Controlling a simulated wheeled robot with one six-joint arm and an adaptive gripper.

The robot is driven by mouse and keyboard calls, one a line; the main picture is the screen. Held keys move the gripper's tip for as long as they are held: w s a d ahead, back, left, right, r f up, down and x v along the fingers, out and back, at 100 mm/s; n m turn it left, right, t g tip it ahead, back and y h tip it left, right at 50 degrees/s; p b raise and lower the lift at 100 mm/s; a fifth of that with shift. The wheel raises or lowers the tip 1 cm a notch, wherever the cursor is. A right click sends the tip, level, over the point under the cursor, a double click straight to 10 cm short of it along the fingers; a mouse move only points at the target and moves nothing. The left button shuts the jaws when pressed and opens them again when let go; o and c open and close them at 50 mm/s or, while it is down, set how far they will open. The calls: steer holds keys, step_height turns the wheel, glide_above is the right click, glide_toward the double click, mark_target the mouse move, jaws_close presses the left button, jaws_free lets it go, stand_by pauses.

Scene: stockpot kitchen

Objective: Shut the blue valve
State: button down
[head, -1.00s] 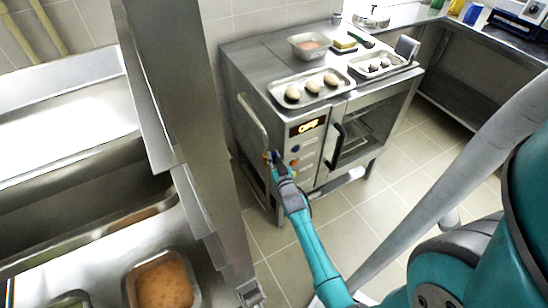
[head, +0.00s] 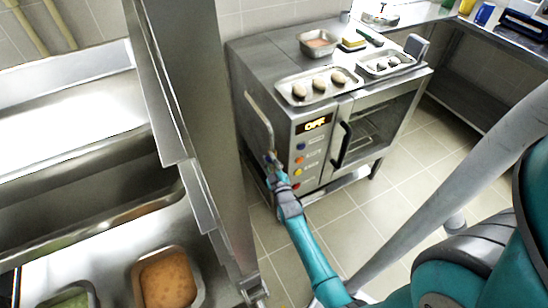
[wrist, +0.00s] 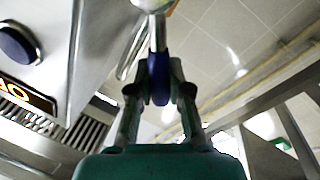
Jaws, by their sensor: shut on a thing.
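The blue valve handle (wrist: 159,82) is between the two fingers of my gripper (wrist: 159,92) in the wrist view, and the fingers are shut on it. It hangs below a metal pipe or fitting (wrist: 150,5). In the head view my gripper (head: 272,164) is at the front left corner of the steel oven, by the lower end of the pipe (head: 258,118) on the oven's left side. Only a small bit of blue shows there; my gripper hides most of the valve.
Trays of food stand on top. A steel post (head: 205,130) and counter with food pans (head: 167,280) are at the left. The tiled floor in front is clear.

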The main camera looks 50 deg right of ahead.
steer(key=w+a+f+n+t+y, duration=0.1)
steer(key=f+n, duration=0.5)
steer(key=n, duration=0.7)
steer(key=shift+w+a+f+n+t+y, duration=0.3)
steer(key=shift+a+t+y, duration=0.35)
steer(key=shift+a, duration=0.45)
steer(key=c, duration=1.4)
jaws_free()
steer(key=shift+o, duration=0.2)
steer(key=v, duration=1.2)
steer(key=shift+s+a+f, duration=0.1)
